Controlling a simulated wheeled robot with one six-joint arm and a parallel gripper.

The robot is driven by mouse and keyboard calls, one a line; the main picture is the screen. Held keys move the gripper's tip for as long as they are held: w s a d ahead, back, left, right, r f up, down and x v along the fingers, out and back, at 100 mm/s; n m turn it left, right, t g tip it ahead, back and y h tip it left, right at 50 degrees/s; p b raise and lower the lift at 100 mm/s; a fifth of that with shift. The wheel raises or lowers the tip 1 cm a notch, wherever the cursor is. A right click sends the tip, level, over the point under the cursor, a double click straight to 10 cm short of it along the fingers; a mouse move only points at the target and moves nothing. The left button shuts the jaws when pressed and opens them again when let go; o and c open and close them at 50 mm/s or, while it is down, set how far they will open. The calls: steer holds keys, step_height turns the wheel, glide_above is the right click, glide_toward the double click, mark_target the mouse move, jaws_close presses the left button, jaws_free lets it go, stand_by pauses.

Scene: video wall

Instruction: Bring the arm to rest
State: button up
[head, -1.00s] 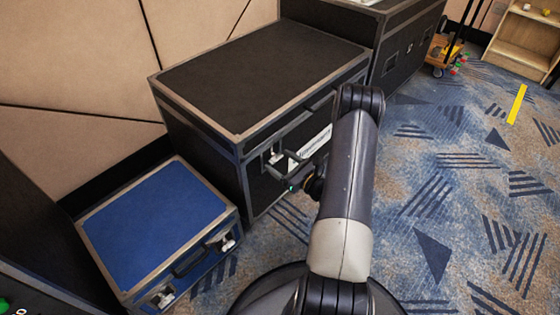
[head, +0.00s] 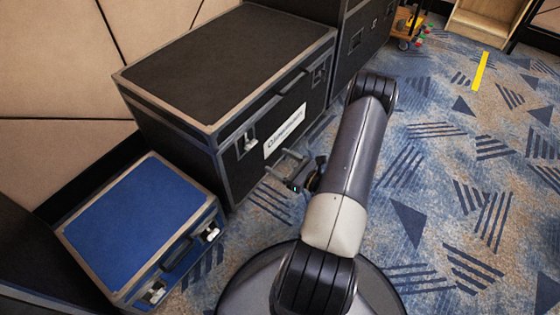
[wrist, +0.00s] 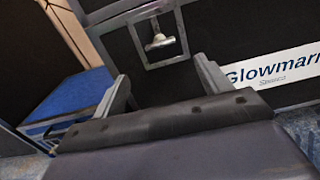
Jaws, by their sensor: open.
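My gripper (head: 283,167) is open in the head view, low in front of the black flight case (head: 225,62), with nothing seen between its fingers. In the wrist view, my gripper (wrist: 163,92) shows two grey fingers spread apart, facing the dark front of the black case. A metal latch (wrist: 157,40) on that case lies beyond the fingers, and a white label (wrist: 275,75) is to the right. My arm is bent, with its forearm partly hiding the wrist from the head view.
A blue case (head: 140,225) with metal edges stands on the floor at left. Another dark case (head: 362,35) stands behind the black one. A wooden shelf (head: 485,22) and a small cart (head: 408,25) are at the back right. The patterned carpet (head: 440,170) at right is clear.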

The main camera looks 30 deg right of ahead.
steer(key=b+x, duration=0.2)
steer(key=x, duration=0.9)
steer(key=shift+s, duration=0.1)
steer(key=s+n+g+y+p, duration=0.1)
steer(key=s+n+g+y, duration=0.1)
steer(key=s+n, duration=0.6)
steer(key=shift+s+d+r, duration=0.2)
steer(key=shift+s+d, duration=0.1)
steer(key=shift+s, duration=1.5)
stand_by(0.9)
